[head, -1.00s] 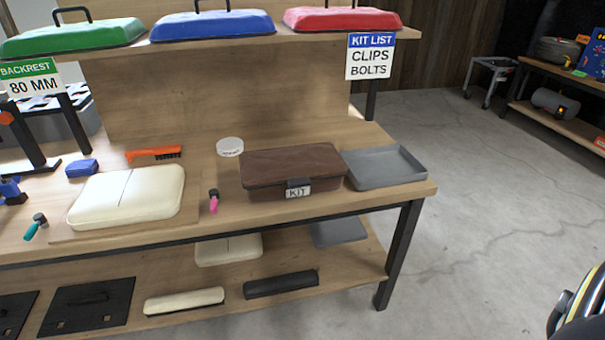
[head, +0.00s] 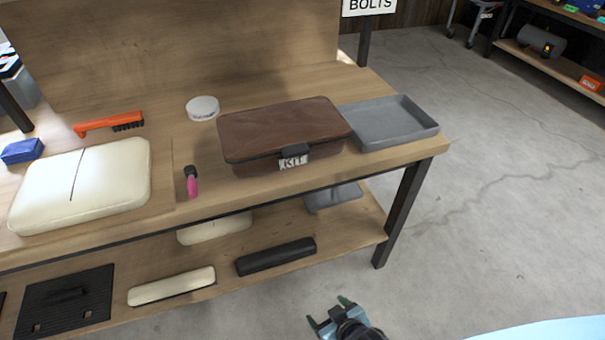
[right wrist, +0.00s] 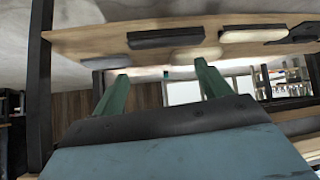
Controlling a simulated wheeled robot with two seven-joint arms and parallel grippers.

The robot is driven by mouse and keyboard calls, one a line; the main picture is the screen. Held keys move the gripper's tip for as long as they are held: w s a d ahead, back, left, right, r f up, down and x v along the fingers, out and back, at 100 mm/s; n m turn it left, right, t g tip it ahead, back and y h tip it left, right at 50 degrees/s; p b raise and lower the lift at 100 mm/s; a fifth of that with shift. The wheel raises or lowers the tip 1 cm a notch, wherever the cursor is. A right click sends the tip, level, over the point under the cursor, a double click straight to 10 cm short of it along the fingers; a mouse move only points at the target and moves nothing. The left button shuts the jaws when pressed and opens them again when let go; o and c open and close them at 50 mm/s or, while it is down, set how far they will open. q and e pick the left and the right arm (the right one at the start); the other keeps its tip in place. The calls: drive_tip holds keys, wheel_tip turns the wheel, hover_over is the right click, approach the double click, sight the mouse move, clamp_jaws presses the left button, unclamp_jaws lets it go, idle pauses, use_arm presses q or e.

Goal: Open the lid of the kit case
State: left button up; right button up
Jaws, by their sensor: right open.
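The kit case (head: 284,127) is a brown box with a dark front latch (head: 294,151) and a white KIT label (head: 292,162). It sits on the workbench near its right end, and its lid is shut. My right gripper (head: 330,308) is low in front of the bench, well below and apart from the case. In the right wrist view its two green fingers (right wrist: 158,80) are spread with nothing between them. The case is not seen in that view. My left gripper is not in view.
A grey tray (head: 388,124) stands right beside the case. A pink-handled tool (head: 191,183), a white round tin (head: 202,108), an orange brush (head: 108,123) and a cream pad (head: 82,184) lie to the left. The lower shelf (head: 225,262) juts out under the benchtop.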

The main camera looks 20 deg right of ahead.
drive_tip(key=w+a+r+t+b, duration=0.1)
drive_tip(key=w+r+t, duration=0.15)
drive_tip(key=r, duration=0.35)
drive_tip(key=w+a+r+t+b, duration=0.1)
drive_tip(key=w+r, duration=0.3)
drive_tip(key=r, duration=0.2)
drive_tip(key=m+t+h+b, duration=0.1)
drive_tip(key=m+t+b, duration=0.1)
drive_tip(key=t, duration=0.4)
approach(298, 155)
drive_tip(key=shift+g, duration=0.25)
drive_tip(key=w+b, duration=0.1)
drive_tip(key=w, duration=0.6)
drive_tip(key=shift+w+a+r+b, duration=0.1)
drive_tip(key=shift+w+r+b, duration=0.05)
drive_tip(key=shift+b, duration=0.2)
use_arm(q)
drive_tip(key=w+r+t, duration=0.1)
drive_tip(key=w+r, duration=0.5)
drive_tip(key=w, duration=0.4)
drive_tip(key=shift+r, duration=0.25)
use_arm(e)
drive_tip(key=shift+w, duration=0.45)
drive_tip(key=c, duration=1.4)
drive_tip(key=shift+r, duration=0.1)
